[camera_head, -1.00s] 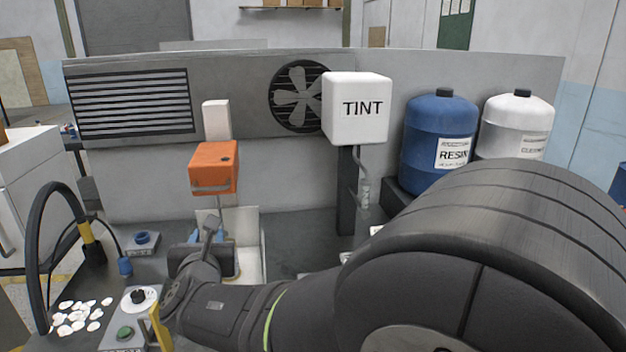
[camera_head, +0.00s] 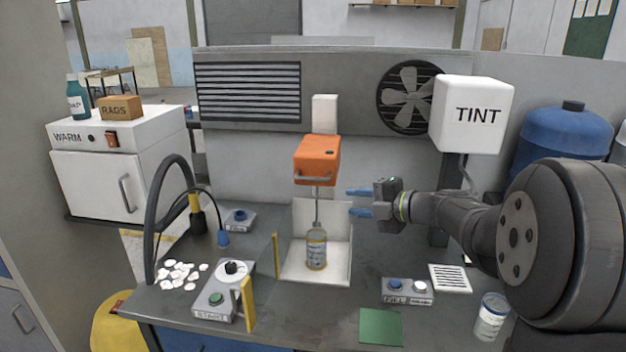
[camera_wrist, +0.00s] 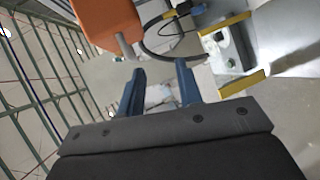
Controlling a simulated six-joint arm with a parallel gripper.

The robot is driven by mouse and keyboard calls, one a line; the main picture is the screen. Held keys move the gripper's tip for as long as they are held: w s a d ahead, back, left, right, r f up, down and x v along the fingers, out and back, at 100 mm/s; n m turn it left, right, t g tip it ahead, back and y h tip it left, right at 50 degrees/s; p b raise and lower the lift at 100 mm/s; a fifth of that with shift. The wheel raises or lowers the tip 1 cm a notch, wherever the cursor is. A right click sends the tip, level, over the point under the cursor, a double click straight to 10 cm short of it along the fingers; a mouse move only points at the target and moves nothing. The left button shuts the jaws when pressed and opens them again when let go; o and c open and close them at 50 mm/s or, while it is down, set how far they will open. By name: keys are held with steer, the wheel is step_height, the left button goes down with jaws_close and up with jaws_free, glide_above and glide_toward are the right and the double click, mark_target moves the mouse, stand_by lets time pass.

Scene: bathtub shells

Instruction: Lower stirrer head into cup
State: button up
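The orange stirrer head (camera_head: 317,152) is mounted on a white post, with a grey bar handle (camera_head: 313,178) across its lower front. A thin shaft (camera_head: 317,204) hangs from it. A small clear cup (camera_head: 317,250) with a yellowish label stands upright below; the shaft's lower end meets its top, and I cannot tell how deep it goes. My gripper (camera_head: 348,202) is to the right of the shaft, a little below the head, with its blue fingers apart and empty. In the wrist view the open fingers (camera_wrist: 158,76) are near the orange head (camera_wrist: 103,20) and its handle (camera_wrist: 124,46).
The cup stands on a white tray (camera_head: 300,270) with a back panel. A yellow post (camera_head: 276,255) is at its left. A white TINT box (camera_head: 473,114) hangs above my arm.

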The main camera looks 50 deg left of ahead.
mark_target(317, 180)
steer(key=w+d+r+g+y, duration=0.1)
steer(key=w+d+r+g, duration=0.1)
steer(key=d+r+g, duration=0.15)
steer(key=shift+t, duration=0.35)
steer(key=x, duration=1.1)
steer(key=r+x, duration=0.1)
steer(key=x, duration=0.4)
steer(key=shift+s+a+f, duration=0.1)
steer(key=shift+a, duration=0.2)
jaws_close()
